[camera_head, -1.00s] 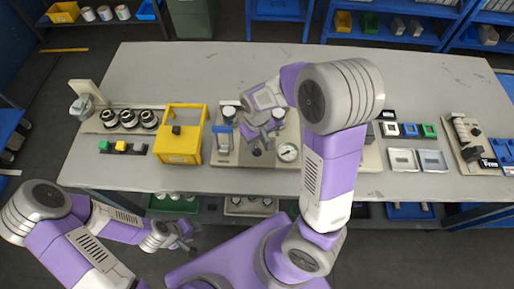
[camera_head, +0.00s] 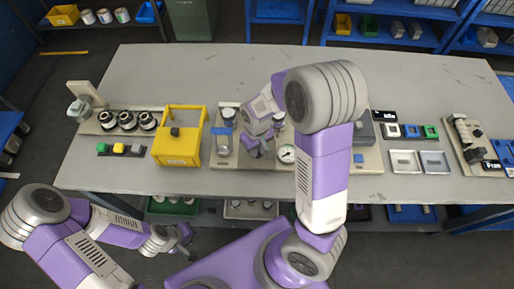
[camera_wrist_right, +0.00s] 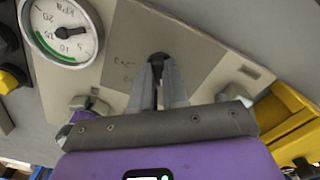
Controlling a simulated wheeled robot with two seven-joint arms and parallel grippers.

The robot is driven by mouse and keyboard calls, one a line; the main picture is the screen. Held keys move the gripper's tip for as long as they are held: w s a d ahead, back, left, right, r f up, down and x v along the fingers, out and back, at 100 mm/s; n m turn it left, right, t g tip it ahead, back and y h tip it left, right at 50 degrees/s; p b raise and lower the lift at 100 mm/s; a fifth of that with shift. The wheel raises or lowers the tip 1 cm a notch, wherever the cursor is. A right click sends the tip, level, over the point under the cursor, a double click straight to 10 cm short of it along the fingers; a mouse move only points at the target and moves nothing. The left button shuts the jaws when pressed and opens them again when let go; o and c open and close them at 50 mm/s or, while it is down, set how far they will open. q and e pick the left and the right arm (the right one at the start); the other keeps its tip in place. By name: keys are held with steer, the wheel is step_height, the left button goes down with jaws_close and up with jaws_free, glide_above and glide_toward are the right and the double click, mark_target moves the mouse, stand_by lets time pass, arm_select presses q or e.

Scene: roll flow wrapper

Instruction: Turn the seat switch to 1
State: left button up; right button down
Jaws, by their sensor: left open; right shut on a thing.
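The seat switch appears to be the black knob (camera_wrist_right: 158,60) on the beige panel (camera_wrist_right: 120,40), seen in the right wrist view. My right gripper (camera_wrist_right: 160,85) is shut on this knob, with a finger on each side. A small printed label beside it is too blurred to read. In the head view my right gripper (camera_head: 256,150) is low over the panel, left of the round gauge (camera_head: 287,155), and the knob is largely hidden there. My left gripper (camera_head: 183,238) is open and empty, below the table's front edge.
The gauge (camera_wrist_right: 62,30) is close to the gripper in the wrist view. A yellow frame (camera_head: 180,150) stands left of the panel. Several dark round fittings (camera_head: 127,121) are further left, and square trays (camera_head: 404,161) lie right. The table's back is clear.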

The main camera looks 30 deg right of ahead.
steer(key=shift+n, duration=0.4)
steer(key=n, duration=0.2)
steer(key=shift+n, duration=0.4)
steer(key=shift+n+p, duration=0.35)
steer(key=shift+n, duration=1.55)
steer(key=c, duration=1.1)
jaws_free()
steer(key=shift+c, duration=0.2)
steer(key=shift+r+p, duration=1.05)
steer(key=shift+r, duration=2.8)
